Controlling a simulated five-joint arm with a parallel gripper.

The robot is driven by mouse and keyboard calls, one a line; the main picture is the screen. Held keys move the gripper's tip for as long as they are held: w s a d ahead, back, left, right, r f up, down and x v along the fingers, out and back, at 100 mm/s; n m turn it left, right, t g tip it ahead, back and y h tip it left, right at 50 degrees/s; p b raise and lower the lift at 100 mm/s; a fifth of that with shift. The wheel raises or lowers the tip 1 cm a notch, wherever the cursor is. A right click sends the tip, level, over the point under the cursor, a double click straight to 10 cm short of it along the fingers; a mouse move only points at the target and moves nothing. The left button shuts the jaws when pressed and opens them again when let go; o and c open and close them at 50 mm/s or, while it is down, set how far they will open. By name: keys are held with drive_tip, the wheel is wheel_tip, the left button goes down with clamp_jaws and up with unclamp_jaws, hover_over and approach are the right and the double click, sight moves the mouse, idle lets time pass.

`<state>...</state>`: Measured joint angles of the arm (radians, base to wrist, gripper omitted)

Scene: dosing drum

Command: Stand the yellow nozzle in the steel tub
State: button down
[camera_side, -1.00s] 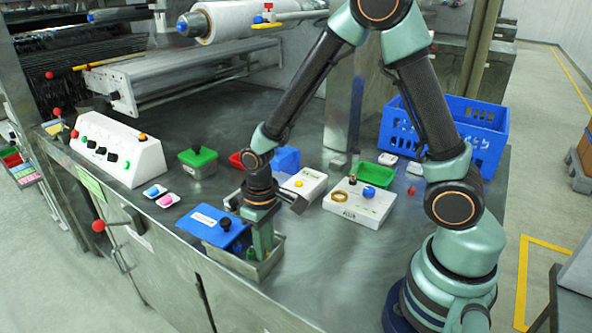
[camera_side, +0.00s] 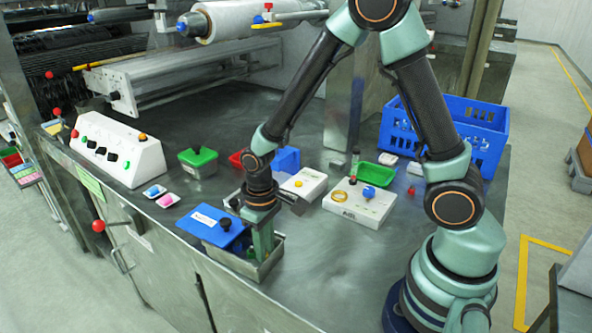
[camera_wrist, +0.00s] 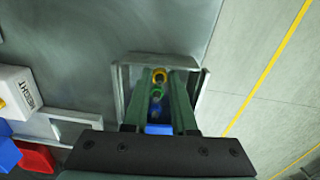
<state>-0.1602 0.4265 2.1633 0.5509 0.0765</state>
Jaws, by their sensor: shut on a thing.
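The steel tub (camera_side: 270,268) stands near the table's front edge. My gripper (camera_side: 263,248) points down into it, fingertips inside the tub's walls. In the wrist view the tub (camera_wrist: 203,90) surrounds the fingers. My gripper (camera_wrist: 161,80) is shut on the yellow nozzle (camera_wrist: 160,74), of which a round yellow part shows between the fingertips. A green ring-shaped thing (camera_wrist: 157,89) and something blue show lower in the gap. The nozzle is hidden in the side view. Whether it touches the tub floor I cannot tell.
A blue lid with a black knob (camera_side: 204,218) is close to the tub's left. White boxes (camera_side: 360,205), a green-lidded tub (camera_side: 198,160) and a white control panel (camera_side: 120,150) stand farther back. A blue crate (camera_side: 480,140) is at the right. Table right of the tub is clear.

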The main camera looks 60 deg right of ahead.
drive_tip(key=shift+f, duration=0.55)
idle(0.9)
drive_tip(key=shift+c, duration=0.8)
unclamp_jaws()
drive_tip(key=shift+r, duration=0.1)
drive_tip(key=shift+r, duration=3.4)
